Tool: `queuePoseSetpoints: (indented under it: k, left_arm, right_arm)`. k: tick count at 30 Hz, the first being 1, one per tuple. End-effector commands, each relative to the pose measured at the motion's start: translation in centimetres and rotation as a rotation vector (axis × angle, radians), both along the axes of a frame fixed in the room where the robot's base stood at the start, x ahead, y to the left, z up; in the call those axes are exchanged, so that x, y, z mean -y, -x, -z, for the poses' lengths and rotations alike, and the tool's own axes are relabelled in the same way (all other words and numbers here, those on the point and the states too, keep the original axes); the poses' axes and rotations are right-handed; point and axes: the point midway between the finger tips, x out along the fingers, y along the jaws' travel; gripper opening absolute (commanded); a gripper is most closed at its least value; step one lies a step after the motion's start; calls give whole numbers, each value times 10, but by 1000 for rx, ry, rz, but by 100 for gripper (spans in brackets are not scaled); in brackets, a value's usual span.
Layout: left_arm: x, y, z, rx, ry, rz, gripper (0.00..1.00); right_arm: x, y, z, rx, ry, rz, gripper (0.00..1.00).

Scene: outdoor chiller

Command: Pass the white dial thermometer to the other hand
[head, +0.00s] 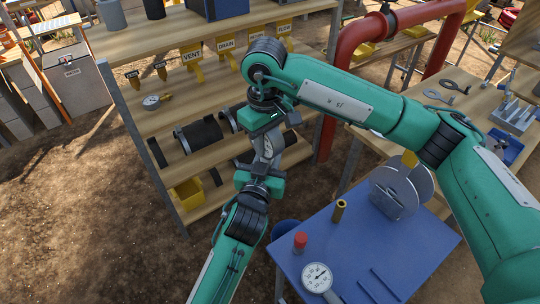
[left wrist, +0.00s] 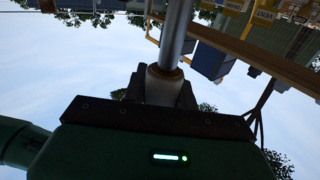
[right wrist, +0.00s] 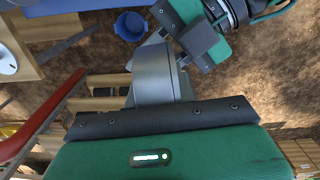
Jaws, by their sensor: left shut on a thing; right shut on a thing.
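The white dial thermometer (head: 268,149) is held up between my two grippers in front of the shelf rack; its pale face shows partly in the head view. My right gripper (head: 264,124) is shut on it from above. My left gripper (head: 262,176) is shut on it from below. In the right wrist view its grey round case (right wrist: 152,75) stands in my right jaws, with my left gripper (right wrist: 193,32) close beyond. In the left wrist view a grey metal stem (left wrist: 175,32) with a brass-coloured collar rises from my left jaws. The jaws hide part of it.
The rack (head: 128,122) with labelled hooks stands close behind the grippers. Another dial gauge (head: 153,101) lies on its shelf. The blue table (head: 365,235) holds a larger white dial gauge (head: 317,277), a red-capped item (head: 300,241) and a grey reel (head: 401,190).

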Motion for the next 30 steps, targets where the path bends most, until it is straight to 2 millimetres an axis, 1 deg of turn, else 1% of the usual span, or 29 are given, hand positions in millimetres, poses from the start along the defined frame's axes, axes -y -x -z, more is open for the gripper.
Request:
queuePoseSetpoints:
  k: [1, 4, 12, 16, 20, 24, 30]
  left_arm:
    - [5, 3, -2, 4, 5, 10, 0]
    - [4, 2, -2, 3, 4, 9, 0]
    - [4, 2, -2, 3, 3, 7, 0]
    - [3, 2, -2, 3, 3, 7, 0]
    - [3, 2, -2, 2, 3, 7, 0]
    - [3, 2, -2, 2, 3, 7, 0]
    - [3, 2, -1, 2, 3, 7, 0]
  right_arm:
    - [-3, -1, -1, 6, -10, -2, 31]
    - [-3, -1, -1, 5, -9, -2, 51]
    - [-2, -1, -1, 5, -7, -1, 51]
    - [-2, -1, -10, 7, -7, -1, 51]
    - [-2, -1, -31, 10, -8, -2, 51]
    - [-3, -1, -62, 10, -7, -1, 51]
    - [-3, -1, -100, 8, -8, -1, 51]
